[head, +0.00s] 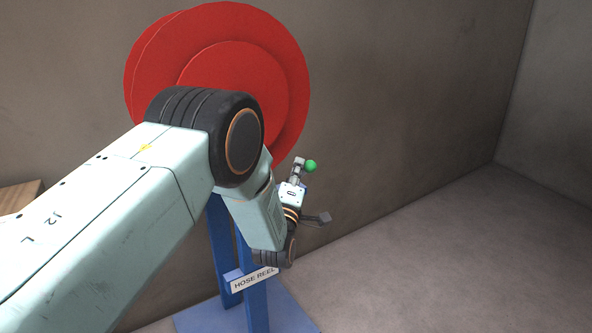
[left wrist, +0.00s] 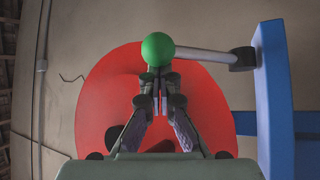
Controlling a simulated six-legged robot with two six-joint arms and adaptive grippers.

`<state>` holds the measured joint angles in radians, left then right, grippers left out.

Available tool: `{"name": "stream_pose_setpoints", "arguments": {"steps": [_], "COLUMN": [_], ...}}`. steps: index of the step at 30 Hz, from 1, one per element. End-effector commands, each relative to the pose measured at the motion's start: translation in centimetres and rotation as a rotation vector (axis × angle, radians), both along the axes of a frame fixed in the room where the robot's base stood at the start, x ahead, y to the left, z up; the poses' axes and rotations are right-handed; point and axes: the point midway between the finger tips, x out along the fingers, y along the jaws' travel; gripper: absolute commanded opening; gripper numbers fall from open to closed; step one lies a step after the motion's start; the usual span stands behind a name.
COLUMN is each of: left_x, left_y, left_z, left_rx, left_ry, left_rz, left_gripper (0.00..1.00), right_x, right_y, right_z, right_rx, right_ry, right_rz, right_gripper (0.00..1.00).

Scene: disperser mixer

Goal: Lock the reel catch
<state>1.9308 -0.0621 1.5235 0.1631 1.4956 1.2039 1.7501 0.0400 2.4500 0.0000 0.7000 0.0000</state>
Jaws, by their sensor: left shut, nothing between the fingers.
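The reel catch shows as a green ball knob (head: 310,166) beside the red hose reel (head: 270,32). In the left wrist view the green knob (left wrist: 157,49) sits on the end of a grey lever (left wrist: 205,55), which runs roughly level to a pivot at the blue post (left wrist: 275,80). My left gripper (head: 298,172) is shut and empty, close to the knob. In the left wrist view its fingertips (left wrist: 157,75) meet just below the knob; I cannot tell whether they touch it. My left arm hides part of the reel and stand. My right gripper is not in view.
The blue stand (head: 222,250) carries a "HOSE REEL" label (head: 254,280) and stands on a blue base plate (head: 288,312). A wall is behind the reel. A wooden edge (head: 22,195) shows at far left. The floor to the right is clear.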

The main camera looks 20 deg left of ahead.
Motion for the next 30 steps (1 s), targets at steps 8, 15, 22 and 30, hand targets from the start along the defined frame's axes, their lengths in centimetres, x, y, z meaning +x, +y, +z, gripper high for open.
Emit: {"name": "stream_pose_setpoints", "arguments": {"steps": [8, 15, 22, 30], "left_x": [-0.8, -1.5, -1.7, -1.6], "left_y": [-1.2, -2.0, -2.2, -2.2], "left_z": [-1.9, -3.7, -5.5, -7.0], "left_rx": [0.120, 0.116, 0.115, 0.115], "left_ry": [-0.091, -0.086, -0.088, -0.087], "left_rz": [-0.002, -0.003, -0.001, -0.002], "left_gripper": [0.00, 0.00, 0.00, 0.00], "right_x": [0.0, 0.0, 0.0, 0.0], "right_y": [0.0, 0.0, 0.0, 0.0], "right_z": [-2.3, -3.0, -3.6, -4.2], "right_rx": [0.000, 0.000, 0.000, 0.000], "right_ry": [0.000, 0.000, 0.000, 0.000], "right_rz": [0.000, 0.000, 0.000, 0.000], "right_gripper": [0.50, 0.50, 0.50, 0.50]}}
